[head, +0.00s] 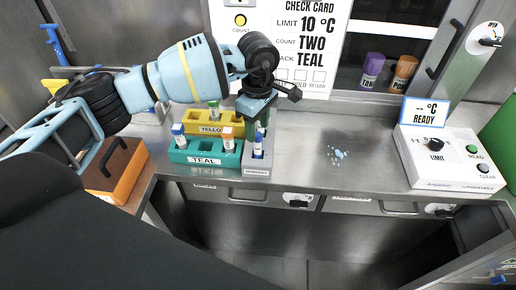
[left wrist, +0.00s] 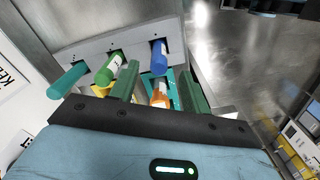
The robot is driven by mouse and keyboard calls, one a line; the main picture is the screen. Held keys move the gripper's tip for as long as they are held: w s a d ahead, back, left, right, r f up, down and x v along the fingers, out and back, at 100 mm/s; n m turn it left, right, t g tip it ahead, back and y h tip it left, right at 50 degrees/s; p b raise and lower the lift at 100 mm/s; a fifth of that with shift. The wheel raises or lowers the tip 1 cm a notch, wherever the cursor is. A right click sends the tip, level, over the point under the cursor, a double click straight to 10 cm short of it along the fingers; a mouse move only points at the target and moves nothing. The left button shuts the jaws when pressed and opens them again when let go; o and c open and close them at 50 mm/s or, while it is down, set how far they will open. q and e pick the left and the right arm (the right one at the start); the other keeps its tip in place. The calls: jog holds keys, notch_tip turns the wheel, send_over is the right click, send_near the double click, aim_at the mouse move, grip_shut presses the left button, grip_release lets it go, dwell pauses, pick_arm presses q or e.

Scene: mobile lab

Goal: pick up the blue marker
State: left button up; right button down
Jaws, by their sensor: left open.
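The blue marker (head: 258,146) stands upright in a small grey holder (head: 257,168) at the right end of the teal rack. My left gripper (head: 261,122) is over the holder, pointing down, open and empty. In the left wrist view the blue marker (left wrist: 159,57) shows beyond the gap between my two dark green fingers (left wrist: 160,92), not gripped. A green marker (left wrist: 111,69) and a teal marker (left wrist: 68,80) stand in the same grey holder in that view. My right gripper is not in view.
The teal rack (head: 205,160) and the yellow rack (head: 210,128) hold capped tubes left of the holder. An orange box (head: 125,175) is at left. A white control box (head: 450,160) stands at right. Blue bits (head: 338,154) lie on the otherwise clear middle counter.

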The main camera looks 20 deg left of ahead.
aim_at(258, 143)
pick_arm(q)
jog(key=shift+w+f+p, duration=0.1)
jog(key=shift+f+p, duration=0.2)
jog(key=shift+f, duration=3.1)
grip_shut()
notch_tip(258, 143, up, 10)
jog(key=shift+r, duration=0.1)
